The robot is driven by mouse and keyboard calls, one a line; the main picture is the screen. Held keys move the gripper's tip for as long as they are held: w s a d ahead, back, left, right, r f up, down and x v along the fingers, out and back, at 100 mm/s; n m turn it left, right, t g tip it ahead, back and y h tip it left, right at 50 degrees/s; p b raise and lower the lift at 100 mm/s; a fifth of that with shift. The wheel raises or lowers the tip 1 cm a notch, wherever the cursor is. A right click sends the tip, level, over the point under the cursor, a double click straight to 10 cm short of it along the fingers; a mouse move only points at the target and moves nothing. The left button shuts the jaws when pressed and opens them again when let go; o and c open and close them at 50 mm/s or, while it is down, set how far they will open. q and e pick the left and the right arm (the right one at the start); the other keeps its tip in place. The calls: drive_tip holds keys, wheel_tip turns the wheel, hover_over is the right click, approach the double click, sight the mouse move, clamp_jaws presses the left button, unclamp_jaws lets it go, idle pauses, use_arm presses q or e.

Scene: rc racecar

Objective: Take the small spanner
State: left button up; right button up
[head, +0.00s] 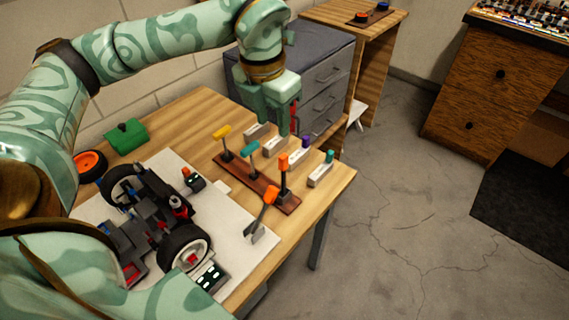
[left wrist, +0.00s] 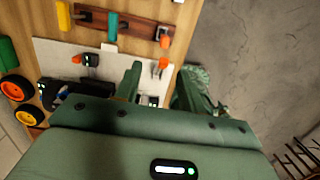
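I cannot tell for sure which tool is the small spanner. A dark wooden rack (head: 235,172) holds upright tools with a yellow handle (head: 222,132), a teal handle (head: 250,146) and an orange handle (head: 284,164). Another tool with an orange handle (head: 270,196) and a grey head rests tilted at the white mat's edge. My left gripper (head: 275,128) points down above the white blocks behind the rack. In the left wrist view its fingers (left wrist: 158,88) are apart, with no held tool visible between them. My right gripper is not in view.
White blocks with coloured tops, one teal (head: 320,174), stand at the table's right side. A partly built car (head: 150,215) lies on the white mat (head: 228,245). A green box (head: 126,136) and an orange wheel (head: 90,163) are at the left. Grey drawers (head: 325,70) stand behind.

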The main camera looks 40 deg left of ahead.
sight(283, 156)
use_arm(q)
drive_tip(key=f+b, duration=0.1)
drive_tip(key=f, duration=0.2)
drive_tip(key=f+b, duration=0.1)
drive_tip(key=f, duration=0.2)
drive_tip(key=w+f+b, duration=0.1)
drive_tip(key=f, duration=0.2)
drive_tip(key=shift+w+d+f, duration=0.1)
drive_tip(key=shift+d+f, duration=0.15)
drive_tip(key=shift+f, duration=0.15)
drive_tip(key=f+b, duration=0.1)
drive_tip(key=w+f, duration=0.1)
drive_tip(key=f, duration=0.1)
drive_tip(key=f+b, duration=0.1)
drive_tip(key=shift+w+d+f+b, duration=0.2)
drive_tip(key=shift+d+f+b, duration=0.05)
drive_tip(key=shift+f+b, duration=0.1)
drive_tip(key=shift+r, duration=0.15)
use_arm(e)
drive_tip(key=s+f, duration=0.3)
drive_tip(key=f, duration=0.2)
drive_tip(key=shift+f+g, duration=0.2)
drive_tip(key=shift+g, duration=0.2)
use_arm(q)
clamp_jaws()
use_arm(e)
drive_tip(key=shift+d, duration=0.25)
